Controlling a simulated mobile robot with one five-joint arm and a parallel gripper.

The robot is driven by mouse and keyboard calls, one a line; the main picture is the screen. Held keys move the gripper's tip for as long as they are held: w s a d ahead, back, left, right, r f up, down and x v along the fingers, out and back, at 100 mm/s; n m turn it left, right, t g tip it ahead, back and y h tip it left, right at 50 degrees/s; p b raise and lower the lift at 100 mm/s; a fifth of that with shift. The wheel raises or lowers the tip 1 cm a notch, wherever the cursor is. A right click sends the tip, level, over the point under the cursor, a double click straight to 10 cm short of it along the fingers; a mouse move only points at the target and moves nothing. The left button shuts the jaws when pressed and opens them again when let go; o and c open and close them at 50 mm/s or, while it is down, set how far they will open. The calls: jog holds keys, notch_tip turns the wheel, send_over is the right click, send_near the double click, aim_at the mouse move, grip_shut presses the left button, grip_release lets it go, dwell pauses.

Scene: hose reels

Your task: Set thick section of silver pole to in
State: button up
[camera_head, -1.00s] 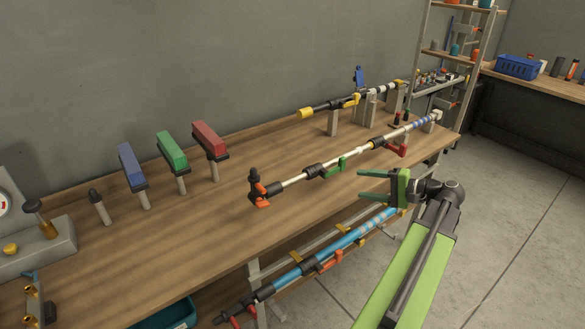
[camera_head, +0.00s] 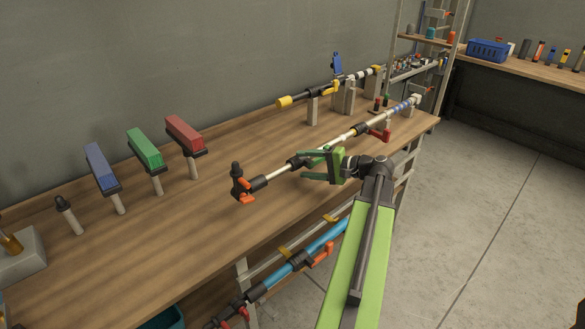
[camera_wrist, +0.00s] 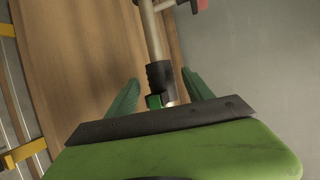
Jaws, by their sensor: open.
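A silver pole (camera_head: 283,173) lies lengthwise above the workbench, held up off its top. It has black collars, one with a green lever near the middle and one with a red lever (camera_head: 380,134) farther along. An orange lever (camera_head: 243,196) is on its near end fitting. My gripper (camera_head: 313,164) is open at the green-lever collar. In the wrist view the black collar (camera_wrist: 159,75) and green lever (camera_wrist: 153,101) show between my open fingers (camera_wrist: 158,92), with the silver tube (camera_wrist: 152,40) beyond. Contact cannot be told. In the head view my gripper partly hides the green lever.
A blue pole (camera_head: 325,236) with orange and red levers hangs below the bench front. A black and yellow pole (camera_head: 318,98) rests on stands behind. Blue, green (camera_head: 145,149) and red blocks stand on posts at left. The bench middle (camera_head: 170,235) is clear.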

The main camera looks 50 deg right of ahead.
jog(key=x, duration=0.5)
jog(key=shift+b, duration=0.4)
grip_shut()
